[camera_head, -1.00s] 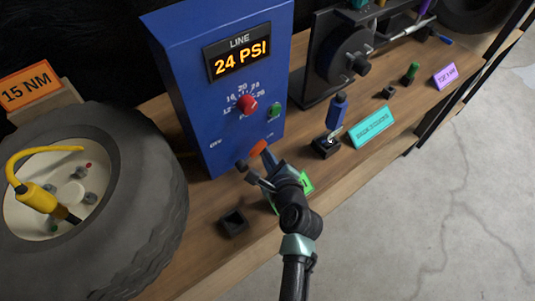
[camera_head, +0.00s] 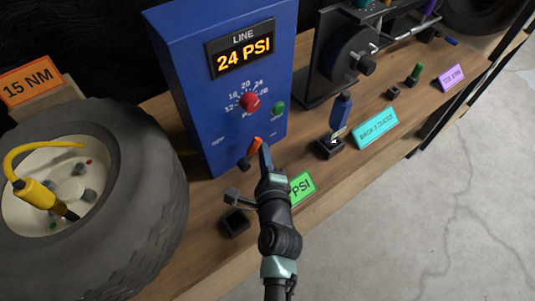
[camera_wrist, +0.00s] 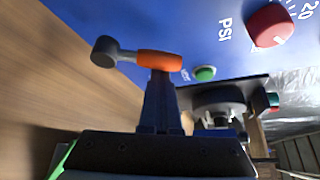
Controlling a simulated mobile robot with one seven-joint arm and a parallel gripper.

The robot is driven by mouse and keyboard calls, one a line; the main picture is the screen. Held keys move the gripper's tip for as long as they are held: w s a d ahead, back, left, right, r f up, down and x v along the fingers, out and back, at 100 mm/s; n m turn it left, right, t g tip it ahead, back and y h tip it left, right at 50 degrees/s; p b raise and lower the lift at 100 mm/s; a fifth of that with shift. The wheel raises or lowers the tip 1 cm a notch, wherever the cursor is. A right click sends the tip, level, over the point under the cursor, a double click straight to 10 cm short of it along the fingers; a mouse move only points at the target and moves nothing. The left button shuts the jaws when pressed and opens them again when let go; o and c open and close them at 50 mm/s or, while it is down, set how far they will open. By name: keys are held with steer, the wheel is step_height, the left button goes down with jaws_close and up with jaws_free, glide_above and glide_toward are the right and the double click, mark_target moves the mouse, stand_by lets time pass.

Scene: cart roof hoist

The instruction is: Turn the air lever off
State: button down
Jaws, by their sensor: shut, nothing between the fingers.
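The air lever (camera_head: 256,144) has an orange handle and a dark round pivot. It sits low on the front of the blue box (camera_head: 195,110), between the OFF and ON marks. In the head view its handle points up and to the right, toward the ON side. In the wrist view the orange handle (camera_wrist: 160,61) lies across the picture, with the pivot at its left end. My gripper (camera_head: 265,158) is shut and empty, its blue fingertips at the handle's right side. In the wrist view the fingertips (camera_wrist: 160,85) appear against the handle; contact is not certain.
The box carries a 24 PSI display (camera_head: 240,49), a red knob (camera_head: 249,102) and a green button (camera_head: 278,109). A tyre (camera_head: 150,210) stands left, a blue-handled tool (camera_head: 341,112) right. A small black holder (camera_head: 234,222) and a green PSI sign (camera_head: 302,187) are close to my arm.

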mark_target(251, 146)
steer(key=shift+s+a+r+n+t+b, duration=0.35)
steer(key=shift+a+n+t+b, duration=0.2)
steer(key=shift+n+b, duration=0.3)
steer(key=shift+s+a+r+n+t+b, duration=0.3)
steer(key=shift+a+n+t+b, duration=0.2)
steer(key=shift+n+b, duration=0.3)
steer(key=shift+s+a, duration=0.2)
steer(key=shift+a, duration=0.05)
